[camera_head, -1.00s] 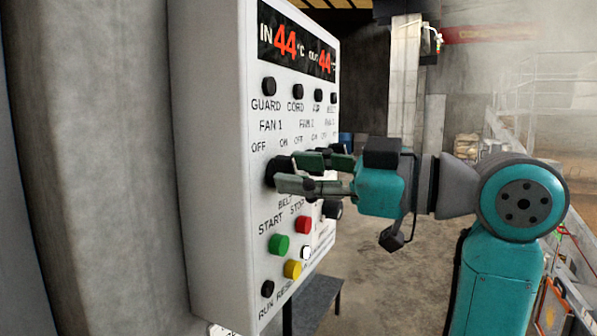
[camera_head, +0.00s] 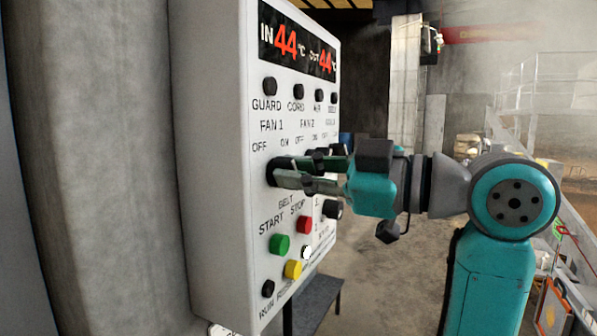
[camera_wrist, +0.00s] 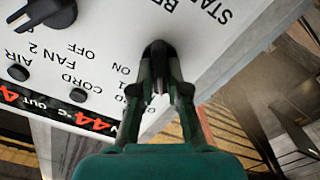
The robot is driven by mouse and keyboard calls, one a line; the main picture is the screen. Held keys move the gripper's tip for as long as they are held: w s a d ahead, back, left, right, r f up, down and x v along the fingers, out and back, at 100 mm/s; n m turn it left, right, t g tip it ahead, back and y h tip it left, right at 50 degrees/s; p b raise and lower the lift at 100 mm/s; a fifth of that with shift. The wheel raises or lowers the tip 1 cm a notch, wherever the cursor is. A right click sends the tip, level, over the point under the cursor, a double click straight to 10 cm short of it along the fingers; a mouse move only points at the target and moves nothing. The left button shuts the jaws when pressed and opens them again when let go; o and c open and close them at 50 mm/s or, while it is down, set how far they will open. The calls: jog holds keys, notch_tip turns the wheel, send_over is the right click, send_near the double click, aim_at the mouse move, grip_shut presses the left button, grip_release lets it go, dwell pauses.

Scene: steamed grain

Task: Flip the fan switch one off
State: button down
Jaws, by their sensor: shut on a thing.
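The fan 1 switch is a black round knob (camera_head: 271,173) on the white control panel, below the FAN 1 OFF/ON lettering. It also shows in the wrist view as a dark knob (camera_wrist: 157,50) on the upside-down panel face. My gripper (camera_head: 289,171) is at this knob, reaching in from the right with its dark green fingers. In the wrist view my gripper (camera_wrist: 161,84) has its fingertips on either side of the knob, shut on it. The fingers partly hide the knob, so I cannot tell which way it points.
The fan 2 knob (camera_wrist: 45,12) sits beside it, partly behind my gripper in the head view. Below are a green button (camera_head: 279,244), a red button (camera_head: 304,225) and a yellow button (camera_head: 293,269).

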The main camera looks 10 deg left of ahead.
jog(key=shift+n, duration=0.8)
jog(key=c, duration=1.2)
grip_release()
jog(key=shift+o, duration=0.2)
jog(key=v, duration=1.2)
